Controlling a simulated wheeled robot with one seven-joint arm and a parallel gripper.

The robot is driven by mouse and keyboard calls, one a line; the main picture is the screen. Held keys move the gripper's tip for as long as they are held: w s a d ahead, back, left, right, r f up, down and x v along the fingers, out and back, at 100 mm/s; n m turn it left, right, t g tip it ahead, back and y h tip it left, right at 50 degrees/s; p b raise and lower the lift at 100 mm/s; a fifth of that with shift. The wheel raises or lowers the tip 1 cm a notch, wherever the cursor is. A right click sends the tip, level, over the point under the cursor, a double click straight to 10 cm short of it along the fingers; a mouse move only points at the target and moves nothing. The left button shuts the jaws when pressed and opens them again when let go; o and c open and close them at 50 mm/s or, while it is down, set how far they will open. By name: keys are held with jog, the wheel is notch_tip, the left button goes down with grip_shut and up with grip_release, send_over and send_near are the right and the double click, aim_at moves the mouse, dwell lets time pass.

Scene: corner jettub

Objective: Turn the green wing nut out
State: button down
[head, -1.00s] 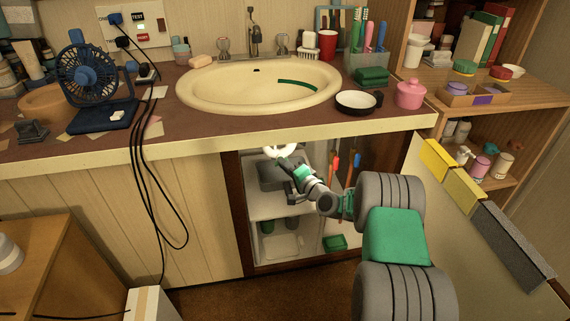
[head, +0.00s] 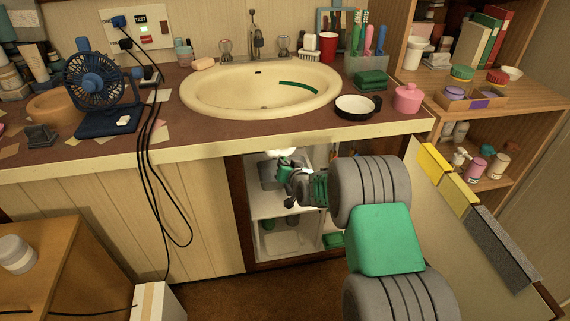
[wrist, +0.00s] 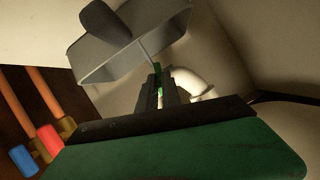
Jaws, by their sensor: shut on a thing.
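My gripper (wrist: 159,92) reaches into the open cabinet under the sink. In the wrist view its dark fingers are shut on the green wing nut (wrist: 157,70), of which only a small green sliver shows between the fingertips. A thin metal rod (wrist: 146,49) runs from the nut toward a grey box-like housing (wrist: 105,64) with a dark rounded part on it. In the head view my gripper's fingertips and the nut are too small and too hidden by my wrist to make out.
A white pipe (wrist: 195,80) curves close behind the fingers. Orange pipes with a red valve (wrist: 49,139) and a blue valve (wrist: 22,160) stand at left in the wrist view. The cabinet's open door (head: 470,225) is right of my arm. The counter edge (head: 330,137) lies above.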

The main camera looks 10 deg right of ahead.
jog(key=shift+w+a+r+n+h+b, duration=0.1)
jog(key=shift+a+n+h+b, duration=0.1)
jog(key=shift+n+h+b, duration=0.9)
jog(key=shift+a+n+h+b, duration=0.2)
jog(key=shift+n+h+b, duration=0.2)
jog(key=shift+n+h, duration=1.35)
jog(key=shift+n+y, duration=0.35)
jog(key=shift+n, duration=0.1)
jog(key=c, duration=1.5)
grip_release()
jog(key=shift+d, duration=0.1)
jog(key=shift+c, duration=0.2)
